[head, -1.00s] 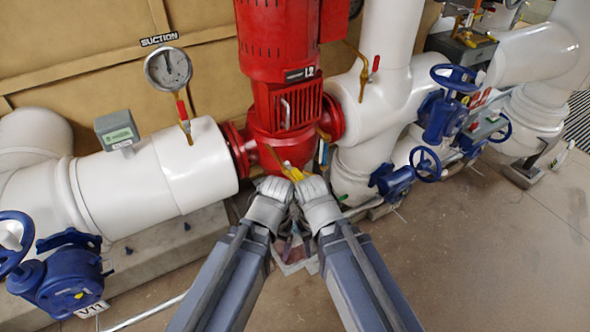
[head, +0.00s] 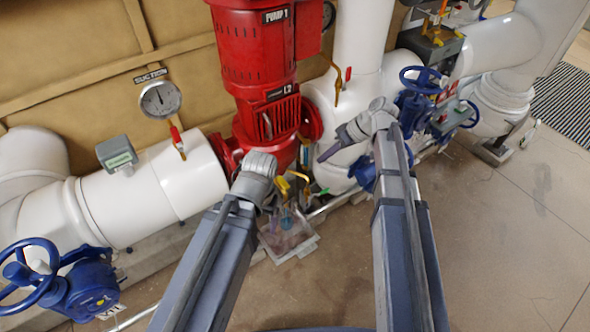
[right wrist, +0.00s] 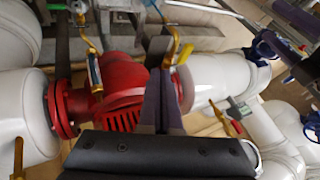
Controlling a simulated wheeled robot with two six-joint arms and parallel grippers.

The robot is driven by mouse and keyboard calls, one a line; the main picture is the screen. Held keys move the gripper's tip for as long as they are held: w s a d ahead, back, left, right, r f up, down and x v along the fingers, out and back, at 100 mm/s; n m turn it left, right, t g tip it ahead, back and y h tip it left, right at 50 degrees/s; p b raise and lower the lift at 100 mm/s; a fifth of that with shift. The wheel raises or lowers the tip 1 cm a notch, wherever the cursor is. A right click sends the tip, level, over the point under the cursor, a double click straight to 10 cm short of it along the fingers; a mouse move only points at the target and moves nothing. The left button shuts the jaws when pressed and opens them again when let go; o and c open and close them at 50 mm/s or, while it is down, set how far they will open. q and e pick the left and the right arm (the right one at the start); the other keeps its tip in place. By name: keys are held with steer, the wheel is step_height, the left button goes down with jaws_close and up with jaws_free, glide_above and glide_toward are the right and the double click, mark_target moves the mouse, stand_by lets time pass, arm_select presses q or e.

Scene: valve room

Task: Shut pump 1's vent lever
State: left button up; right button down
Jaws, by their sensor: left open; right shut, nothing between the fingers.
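Pump 1 (head: 255,60) is the red machine with the label "PUMP 1". A small yellow lever (head: 283,187) shows low at its front, with a brass fitting beside it; no label marks it as the vent lever. My left gripper (head: 262,202) is just left of this lever, open, its fingers largely hidden by the hand. My right gripper (head: 322,159) is shut and empty, right of the pump's lower body and apart from the lever. In the right wrist view its dark fingers (right wrist: 160,85) are together before the red pump body (right wrist: 125,95), partly hiding a yellow piece.
A clear box-like tray (head: 288,240) stands on the floor below the lever. Blue handwheels (head: 420,80) stand at the right, another (head: 30,272) at lower left. Red-handled levers (head: 177,138) sit under the suction gauge (head: 160,99) and on the right pipe.

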mark_target(279, 178)
steer(key=shift+w, duration=0.1)
stand_by(0.3)
steer(key=s+a+f+b, duration=0.1)
steer(key=a+f+b, duration=0.6)
steer(key=a+b, duration=0.1)
steer(key=shift+a+f, duration=0.4)
steer(key=shift+a, duration=0.25)
steer(key=shift+s, duration=0.15)
